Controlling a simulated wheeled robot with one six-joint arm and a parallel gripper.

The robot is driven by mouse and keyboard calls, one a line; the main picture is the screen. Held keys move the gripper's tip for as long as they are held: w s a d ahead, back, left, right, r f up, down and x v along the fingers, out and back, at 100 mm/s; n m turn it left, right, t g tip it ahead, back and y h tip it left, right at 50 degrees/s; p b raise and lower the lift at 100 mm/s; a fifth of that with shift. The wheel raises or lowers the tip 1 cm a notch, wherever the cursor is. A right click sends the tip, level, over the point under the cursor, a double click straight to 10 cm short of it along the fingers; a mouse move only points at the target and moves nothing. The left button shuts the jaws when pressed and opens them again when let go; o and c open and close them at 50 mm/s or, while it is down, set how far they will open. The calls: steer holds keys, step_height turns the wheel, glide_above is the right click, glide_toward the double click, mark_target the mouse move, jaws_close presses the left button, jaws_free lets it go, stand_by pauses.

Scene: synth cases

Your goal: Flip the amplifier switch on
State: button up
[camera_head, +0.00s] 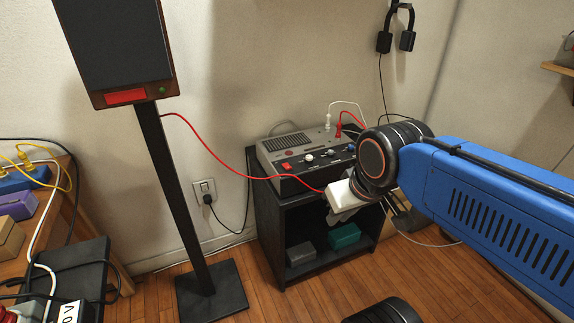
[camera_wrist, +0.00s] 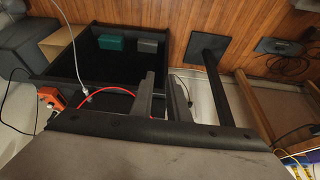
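The amplifier (camera_head: 290,147) is a grey box with a vented top on a black cabinet. Its front panel has a red switch (camera_head: 286,166) at the left, beside a white knob. Whether the switch is on or off is too small to tell. My arm comes in from the right, and its end is in front of the amplifier's right side, to the right of the switch and apart from it. In the wrist view my gripper (camera_wrist: 166,97) has two dark fingers with a gap between them and nothing held. I cannot make out the switch there.
The cabinet (camera_head: 272,243) holds a teal box (camera_head: 344,236) and a grey box (camera_head: 301,254). A red cable (camera_head: 230,166) runs from the speaker (camera_head: 115,45) across the amplifier's front. The speaker's stand (camera_head: 170,185) is to the left. Headphones (camera_head: 396,30) hang behind.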

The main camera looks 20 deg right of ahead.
steer(key=shift+w+r, duration=0.2)
steer(key=shift+w, duration=0.05)
jaws_close()
step_height(320, 180, up, 10)
steer(key=n+g, duration=0.6)
steer(key=n, duration=1.1)
glide_above(289, 168)
steer(key=shift+w+a+r+n, duration=0.15)
steer(key=shift+w+n, duration=0.55)
steer(key=shift+w, duration=0.5)
steer(key=f, duration=0.4)
steer(key=s+f, duration=0.1)
steer(key=f, duration=0.9)
steer(key=shift+s, duration=0.4)
